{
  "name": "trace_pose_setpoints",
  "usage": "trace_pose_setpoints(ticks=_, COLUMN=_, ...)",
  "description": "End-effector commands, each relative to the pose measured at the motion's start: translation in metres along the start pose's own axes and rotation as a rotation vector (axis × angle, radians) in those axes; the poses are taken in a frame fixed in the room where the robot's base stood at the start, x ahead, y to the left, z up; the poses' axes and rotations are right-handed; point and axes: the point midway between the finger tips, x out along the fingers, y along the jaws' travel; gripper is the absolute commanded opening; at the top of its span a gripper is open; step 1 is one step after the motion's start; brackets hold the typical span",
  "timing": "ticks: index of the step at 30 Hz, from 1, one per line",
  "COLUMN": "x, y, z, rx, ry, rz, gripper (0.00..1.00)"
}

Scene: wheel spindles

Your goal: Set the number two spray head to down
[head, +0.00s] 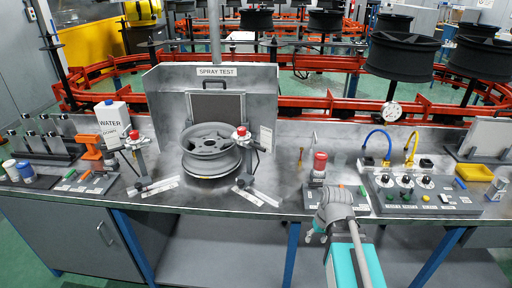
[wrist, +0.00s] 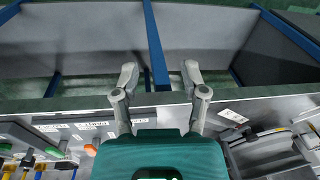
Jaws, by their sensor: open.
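Two spray heads with red tops stand on dark posts at the spray test booth, one at the left (head: 133,137) and one at the right (head: 241,134) of a grey wheel (head: 208,143). I cannot read which is number two, and their exact tilt is too small to tell. My gripper (wrist: 160,78) is open and empty in the wrist view, its two fingers spread over the bench's front edge. It is well away from both spray heads, near the front of the bench to their right. Neither spray head shows in the wrist view.
A control panel with knobs and coloured buttons (head: 425,192) lies at the right. A red-topped button box (head: 319,168) stands behind my arm. White label strips (head: 154,188) lie before the posts. A water container (head: 113,122) stands left of the booth (head: 260,82).

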Motion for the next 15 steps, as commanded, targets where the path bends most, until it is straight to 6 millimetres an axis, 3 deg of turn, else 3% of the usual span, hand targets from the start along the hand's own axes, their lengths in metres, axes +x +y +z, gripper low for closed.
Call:
trace_pose_setpoints(ticks=8, x=-0.001, y=-0.042, z=-0.054, rx=-0.269, ry=0.2, rz=-0.268, gripper=0.57)
trace_pose_setpoints(ticks=15, x=-0.021, y=-0.073, z=-0.103, rx=-0.483, ry=0.468, rz=-0.457, gripper=0.57)
